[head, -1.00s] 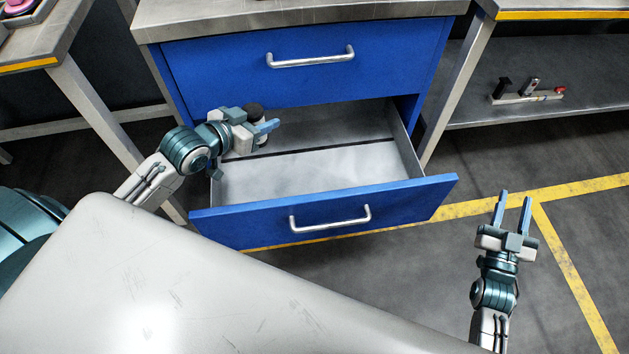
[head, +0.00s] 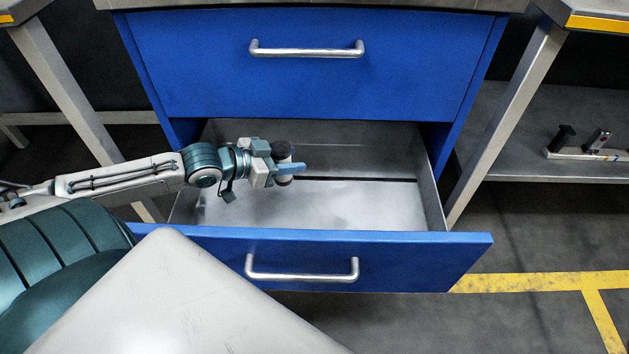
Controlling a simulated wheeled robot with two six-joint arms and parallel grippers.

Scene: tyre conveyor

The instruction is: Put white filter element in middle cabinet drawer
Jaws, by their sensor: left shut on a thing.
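The open middle cabinet drawer (head: 330,250) has a blue front, a bar handle and a grey metal inside. My left gripper (head: 290,169) is over the left part of the drawer's inside. It is shut on the white filter element (head: 284,160), a small upright cylinder with dark ends, partly hidden by the blue fingers. The filter looks to be within the drawer's outline; I cannot tell whether it touches the floor. My right gripper is out of view.
A closed blue drawer (head: 310,85) sits above the open one. A metal shelf (head: 520,150) at right bears a small rack (head: 585,153). Table legs stand on both sides. The drawer's middle and right are empty.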

